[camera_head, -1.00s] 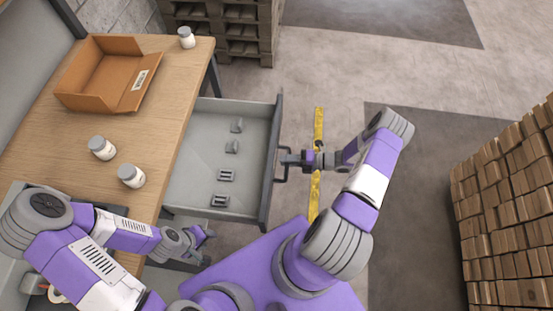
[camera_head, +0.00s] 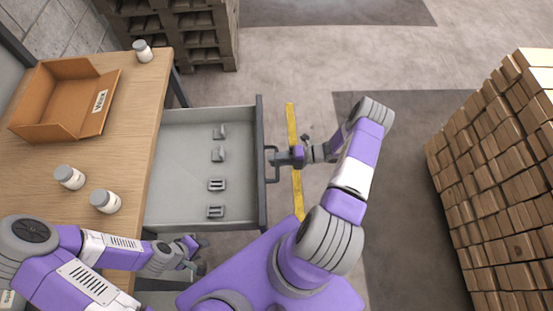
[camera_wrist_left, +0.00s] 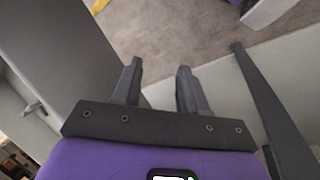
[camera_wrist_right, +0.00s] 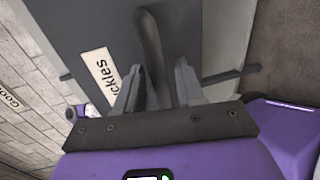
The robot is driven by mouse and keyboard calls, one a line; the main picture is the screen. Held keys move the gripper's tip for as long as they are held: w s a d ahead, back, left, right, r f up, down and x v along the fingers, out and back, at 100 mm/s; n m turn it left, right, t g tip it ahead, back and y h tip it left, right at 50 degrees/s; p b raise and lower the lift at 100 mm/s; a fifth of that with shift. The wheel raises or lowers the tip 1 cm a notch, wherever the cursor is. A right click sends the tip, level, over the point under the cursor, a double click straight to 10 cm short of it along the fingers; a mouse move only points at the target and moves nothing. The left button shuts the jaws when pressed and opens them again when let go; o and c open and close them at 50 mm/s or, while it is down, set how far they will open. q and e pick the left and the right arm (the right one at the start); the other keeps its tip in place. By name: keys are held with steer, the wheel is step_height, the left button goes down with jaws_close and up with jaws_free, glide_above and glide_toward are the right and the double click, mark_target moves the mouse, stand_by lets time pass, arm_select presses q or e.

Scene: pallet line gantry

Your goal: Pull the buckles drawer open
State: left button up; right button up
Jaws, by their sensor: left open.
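The drawer (camera_head: 190,122) stands well out from the wooden workbench, with several small grey buckles (camera_head: 217,185) lying inside it. Its grey front carries a handle (camera_head: 268,165). In the right wrist view, a label (camera_wrist_right: 103,75) on the front reads "ckles", its start hidden by a finger.
The workbench (camera_head: 125,130) holds an open cardboard box (camera_head: 45,125) and white-capped bottles (camera_head: 105,201). Pallets (camera_head: 180,35) stand at the back. A tall stack of wooden blocks (camera_head: 500,170) stands at the right. A yellow floor line (camera_head: 292,120) runs past the drawer front; floor beyond is clear.

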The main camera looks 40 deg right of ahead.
steer(key=v, duration=0.7)
steer(key=shift+d, duration=0.25)
steer(key=shift+s, duration=0.15)
stand_by(0.3)
